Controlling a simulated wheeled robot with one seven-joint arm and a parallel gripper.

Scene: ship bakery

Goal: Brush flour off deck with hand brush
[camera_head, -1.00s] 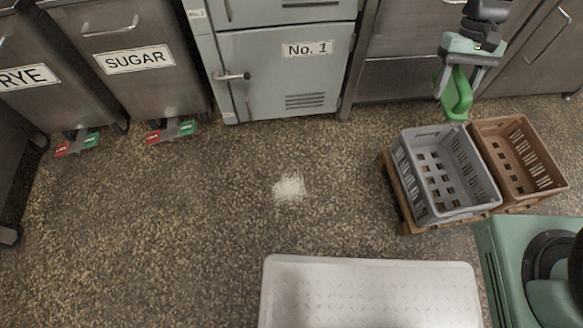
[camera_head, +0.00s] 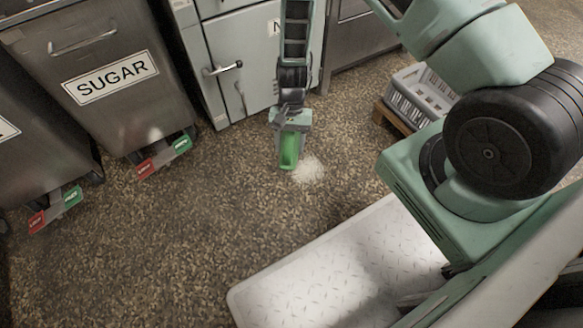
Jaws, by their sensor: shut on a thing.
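A small white patch of flour (camera_head: 308,170) lies on the speckled brown deck (camera_head: 190,230). My gripper (camera_head: 290,128) points down and is shut on the green hand brush (camera_head: 289,152). The brush hangs just left of the flour, overlapping its left edge in the picture. I cannot tell whether the brush touches the deck. Its bristles do not show clearly.
A grey crate (camera_head: 421,98) stands on a wooden pallet at the right, partly behind my arm. A white diamond-plate platform (camera_head: 330,275) lies in front. A SUGAR bin (camera_head: 108,85) with pedals and a grey-green cabinet (camera_head: 238,65) stand behind. The deck at left is clear.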

